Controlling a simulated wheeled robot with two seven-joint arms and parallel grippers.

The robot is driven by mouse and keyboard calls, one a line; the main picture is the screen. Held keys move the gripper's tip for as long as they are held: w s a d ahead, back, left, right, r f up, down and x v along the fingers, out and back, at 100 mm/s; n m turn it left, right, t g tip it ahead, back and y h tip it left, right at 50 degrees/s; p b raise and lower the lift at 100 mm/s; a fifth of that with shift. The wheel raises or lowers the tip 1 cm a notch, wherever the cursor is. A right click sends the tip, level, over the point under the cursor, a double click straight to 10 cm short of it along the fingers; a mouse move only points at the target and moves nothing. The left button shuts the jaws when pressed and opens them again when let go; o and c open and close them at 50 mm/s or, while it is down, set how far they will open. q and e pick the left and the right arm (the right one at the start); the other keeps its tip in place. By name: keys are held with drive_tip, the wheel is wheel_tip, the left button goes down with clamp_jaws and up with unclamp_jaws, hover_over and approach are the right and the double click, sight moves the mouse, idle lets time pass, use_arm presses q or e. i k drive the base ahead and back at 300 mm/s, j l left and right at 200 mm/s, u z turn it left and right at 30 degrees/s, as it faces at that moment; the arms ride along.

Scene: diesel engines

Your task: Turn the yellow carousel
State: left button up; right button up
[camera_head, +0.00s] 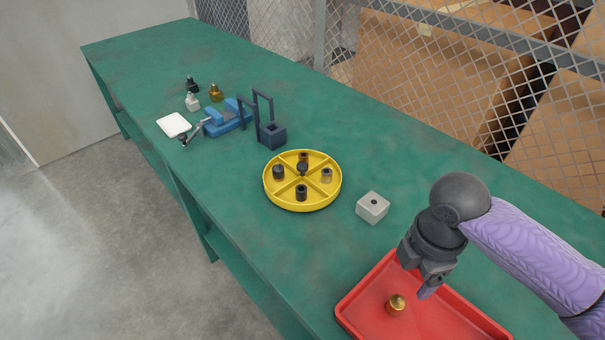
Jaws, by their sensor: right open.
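The yellow carousel (302,204) is a round, shallow tray on the green bench, split into compartments by dividers. A dark knob (302,168) stands at its centre. Its compartments hold small cylindrical parts: a dark one (278,172) at left, a dark one (301,192) at front, a brownish one (303,157) at back and a tan one (327,175) at right. My right gripper (430,287) is open above the red tray, to the right of the carousel and apart from it. My left gripper is not in view.
The red tray (365,292) holds a brass part (396,304). A pale grey block (372,207) with a hole sits right of the carousel. A dark blue fixture (272,135), a blue vise (228,120), a white pad (174,125) and small bottles (193,101) stand behind left. The green bench (255,250) is clear front-left.

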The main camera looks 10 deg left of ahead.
sight(282, 194)
drive_tip(key=i+j, duration=0.15)
drive_tip(key=j, duration=0.2)
drive_tip(key=i+j+z, duration=0.1)
drive_tip(key=j, duration=0.25)
drive_tip(key=i+j, duration=0.15)
drive_tip(key=j, duration=0.2)
drive_tip(key=i+j+z, duration=0.1)
drive_tip(key=j, duration=0.25)
drive_tip(key=i+j, duration=0.15)
drive_tip(key=j, duration=0.2)
drive_tip(key=i+j+z, duration=0.1)
drive_tip(key=j, duration=0.25)
